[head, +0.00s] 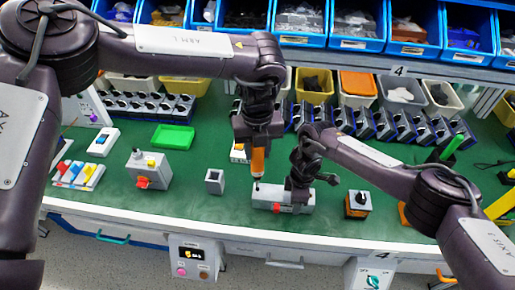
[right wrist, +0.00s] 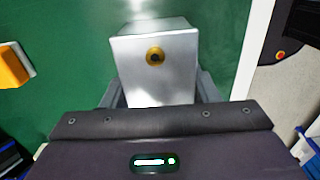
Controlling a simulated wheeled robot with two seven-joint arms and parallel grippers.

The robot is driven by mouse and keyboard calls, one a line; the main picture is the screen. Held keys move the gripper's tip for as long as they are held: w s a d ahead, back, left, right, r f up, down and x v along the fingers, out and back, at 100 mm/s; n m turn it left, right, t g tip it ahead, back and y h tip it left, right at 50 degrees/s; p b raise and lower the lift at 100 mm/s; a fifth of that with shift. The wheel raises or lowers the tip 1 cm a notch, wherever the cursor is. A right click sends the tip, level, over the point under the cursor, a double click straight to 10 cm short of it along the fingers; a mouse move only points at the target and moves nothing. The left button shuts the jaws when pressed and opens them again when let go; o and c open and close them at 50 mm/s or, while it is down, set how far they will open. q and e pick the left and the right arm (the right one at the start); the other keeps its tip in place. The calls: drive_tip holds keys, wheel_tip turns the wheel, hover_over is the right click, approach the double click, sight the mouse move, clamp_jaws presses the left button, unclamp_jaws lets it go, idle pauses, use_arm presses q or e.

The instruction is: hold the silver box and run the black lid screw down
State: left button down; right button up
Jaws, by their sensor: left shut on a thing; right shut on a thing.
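The silver box (head: 265,195) lies on the green mat near the table's front edge, with a red part on its front. My right gripper (head: 300,200) is shut on its right part; in the right wrist view the silver box (right wrist: 155,85) sits between the two grey fingers. A brass ring with a dark centre (right wrist: 155,57) shows on its face there. My left gripper (head: 258,145) is shut on an orange-handled driver (head: 258,163), which points down over the left part of the box. A small dark spot shows under its tip; I cannot tell whether they touch.
A small grey open box (head: 215,181) stands left of the silver box, and a grey box with a red switch (head: 149,169) farther left. A black-knobbed switch on an orange base (head: 358,203) stands to the right.

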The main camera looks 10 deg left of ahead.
use_arm(q)
drive_tip(key=shift+f, duration=1.05)
idle(2.8)
drive_tip(key=shift+r, duration=2.35)
use_arm(e)
drive_tip(key=o, duration=1.5)
drive_tip(key=shift+r, duration=0.1)
